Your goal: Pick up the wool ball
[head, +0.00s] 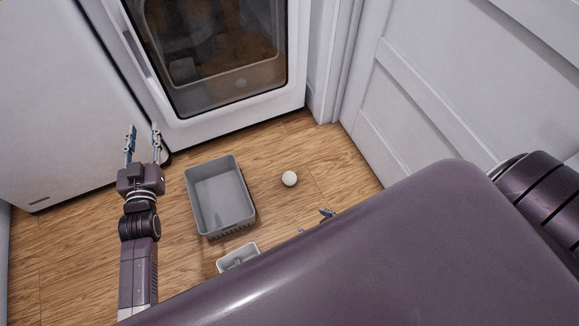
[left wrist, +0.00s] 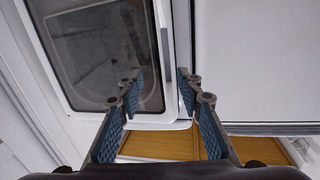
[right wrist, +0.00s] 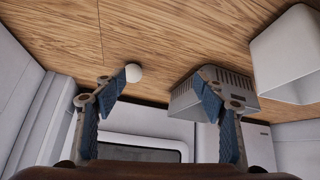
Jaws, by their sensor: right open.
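The wool ball (head: 289,178) is small, round and white. It lies on the wood floor, right of a grey basket. In the right wrist view the wool ball (right wrist: 134,73) shows beyond the tip of the left finger; I cannot tell the gap from that view. My right gripper (head: 314,222) is open and empty, mostly hidden behind my own body in the head view, and sits nearer to me than the ball. My left gripper (head: 143,130) is open and empty, left of the basket, its fingers pointing at the appliances.
The grey basket (head: 246,211) stands empty on the floor (head: 330,160). A smaller light container (head: 238,257) is partly hidden by my body. A glass-doored appliance (head: 215,118) and a white appliance (head: 60,100) stand behind. A panelled white wall (head: 430,90) bounds the right.

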